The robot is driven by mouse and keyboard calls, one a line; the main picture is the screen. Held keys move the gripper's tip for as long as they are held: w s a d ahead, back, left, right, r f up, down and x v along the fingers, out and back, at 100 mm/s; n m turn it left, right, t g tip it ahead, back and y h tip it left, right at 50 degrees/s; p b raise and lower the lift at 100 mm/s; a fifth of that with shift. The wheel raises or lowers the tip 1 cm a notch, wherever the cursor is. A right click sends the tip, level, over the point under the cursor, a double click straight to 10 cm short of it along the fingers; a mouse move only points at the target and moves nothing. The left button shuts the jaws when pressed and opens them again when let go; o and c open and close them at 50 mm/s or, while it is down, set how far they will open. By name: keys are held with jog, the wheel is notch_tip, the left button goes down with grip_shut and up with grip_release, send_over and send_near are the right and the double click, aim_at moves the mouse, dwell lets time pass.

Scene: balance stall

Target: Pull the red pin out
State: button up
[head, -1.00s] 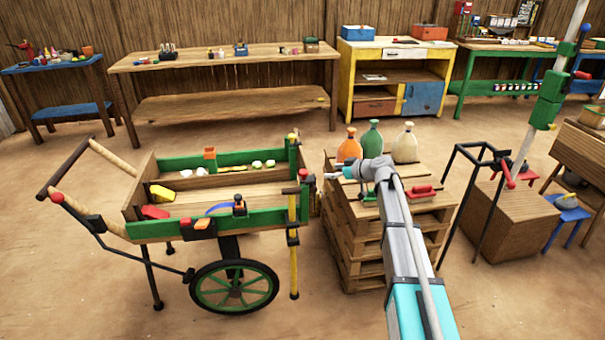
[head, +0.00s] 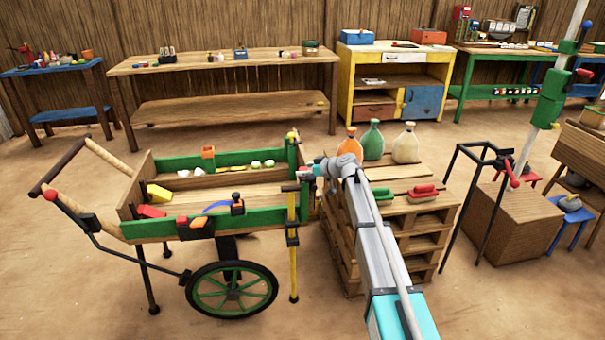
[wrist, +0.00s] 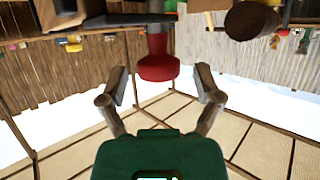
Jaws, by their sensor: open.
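The red pin (wrist: 158,66) has a red knob on a grey shaft in the wrist view. The knob is between the fingertips of my gripper (wrist: 161,74), with a gap on each side. My gripper is open and holds nothing. In the head view, the gripper (head: 312,171) is at the top of the near right corner of the green-sided cart (head: 265,217). A small patch of red shows there, but the pin's lower end is hidden.
A yellow post (head: 291,215) stands at the cart's near right corner. A black frame (head: 487,200) stands farther right. Open floor lies in front.

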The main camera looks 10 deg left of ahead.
jog(key=shift+w+a+f, duration=0.15)
jog(key=shift+a, duration=0.15)
grip_shut()
dwell(0.4)
